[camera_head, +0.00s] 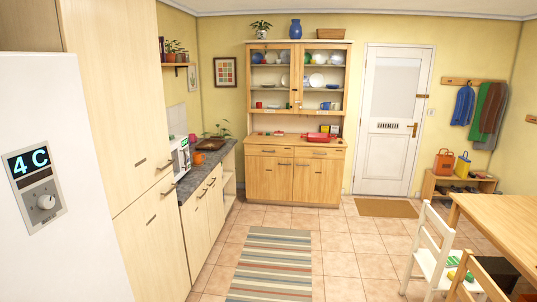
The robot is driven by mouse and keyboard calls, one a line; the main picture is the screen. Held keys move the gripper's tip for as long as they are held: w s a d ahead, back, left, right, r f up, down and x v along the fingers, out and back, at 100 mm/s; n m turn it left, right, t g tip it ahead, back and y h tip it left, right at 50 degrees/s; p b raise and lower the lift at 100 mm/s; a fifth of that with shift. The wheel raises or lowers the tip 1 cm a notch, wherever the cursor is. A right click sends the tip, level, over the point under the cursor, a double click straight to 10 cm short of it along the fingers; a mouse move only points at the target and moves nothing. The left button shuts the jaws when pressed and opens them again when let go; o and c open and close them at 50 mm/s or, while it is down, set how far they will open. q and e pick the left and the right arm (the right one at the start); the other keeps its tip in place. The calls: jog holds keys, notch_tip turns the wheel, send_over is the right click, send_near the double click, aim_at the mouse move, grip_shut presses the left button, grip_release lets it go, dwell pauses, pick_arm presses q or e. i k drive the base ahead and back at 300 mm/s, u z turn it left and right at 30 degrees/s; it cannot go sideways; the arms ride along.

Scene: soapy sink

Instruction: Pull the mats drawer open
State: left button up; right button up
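A wooden dresser (295,187) stands against the far wall, with a glass-fronted upper cabinet. Under its worktop are a left drawer (262,151) and a right drawer (330,154), both looking shut, with dark handles. Below them are cupboard doors with dark handles. I cannot read any label, so I cannot tell which drawer is the mats drawer. The kitchen units on the left also have dark handles. Neither of my grippers shows in the head view.
A striped rug (272,265) lies on the open tiled floor before the dresser. A fridge (60,220) and counter (190,183) line the left. A white chair (428,258) and wooden table (505,215) stand at right. A white door (388,165) is at the back.

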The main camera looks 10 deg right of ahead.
aim_at(251, 149)
jog(key=z, duration=0.1)
jog(key=i, duration=1.1)
jog(key=z, duration=0.25)
jog(key=i, duration=3.9)
jog(key=u, duration=0.5)
jog(key=i, duration=2)
jog(key=u, duration=0.3)
